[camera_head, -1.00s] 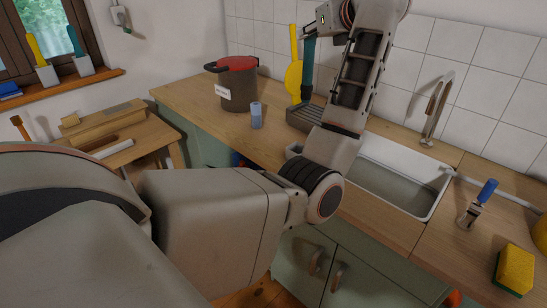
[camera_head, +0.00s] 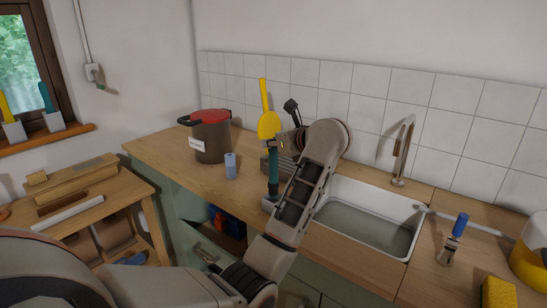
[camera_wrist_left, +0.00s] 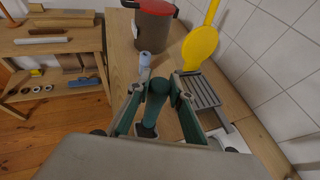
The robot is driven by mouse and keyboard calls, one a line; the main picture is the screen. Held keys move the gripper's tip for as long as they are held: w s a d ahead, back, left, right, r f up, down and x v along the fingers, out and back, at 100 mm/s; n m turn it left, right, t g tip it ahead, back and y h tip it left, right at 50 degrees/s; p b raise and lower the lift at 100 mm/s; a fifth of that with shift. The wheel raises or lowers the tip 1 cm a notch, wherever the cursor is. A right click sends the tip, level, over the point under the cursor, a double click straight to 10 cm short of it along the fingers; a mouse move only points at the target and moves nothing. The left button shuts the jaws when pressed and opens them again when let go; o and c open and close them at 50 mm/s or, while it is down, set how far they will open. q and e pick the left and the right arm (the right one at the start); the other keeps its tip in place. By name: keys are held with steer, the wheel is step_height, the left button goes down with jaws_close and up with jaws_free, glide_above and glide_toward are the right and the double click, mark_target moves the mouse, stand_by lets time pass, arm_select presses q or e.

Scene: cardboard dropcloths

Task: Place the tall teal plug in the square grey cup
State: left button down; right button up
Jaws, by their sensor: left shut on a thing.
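My left gripper (camera_wrist_left: 155,92) is shut on the tall teal plug (camera_wrist_left: 153,108), between its green fingers in the left wrist view. In the head view the plug (camera_head: 273,165) hangs upright below my wrist, left of the sink. A small light grey cup (camera_head: 268,204) shows at the plug's lower end, by the sink's left corner, partly hidden by my arm. In the wrist view a dark square shape lies under the plug's lower end. I cannot tell whether the plug is inside the cup or just above it. My right gripper is out of view.
A blue cylinder (camera_head: 231,166) and a dark pot with red lid (camera_head: 211,140) stand left. The white sink (camera_head: 375,225) lies right.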

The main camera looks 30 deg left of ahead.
mark_target(276, 156)
arm_select(q)
steer(key=shift+f, duration=2.25)
steer(key=shift+f, duration=0.1)
steer(key=c, duration=1.8)
jaws_free()
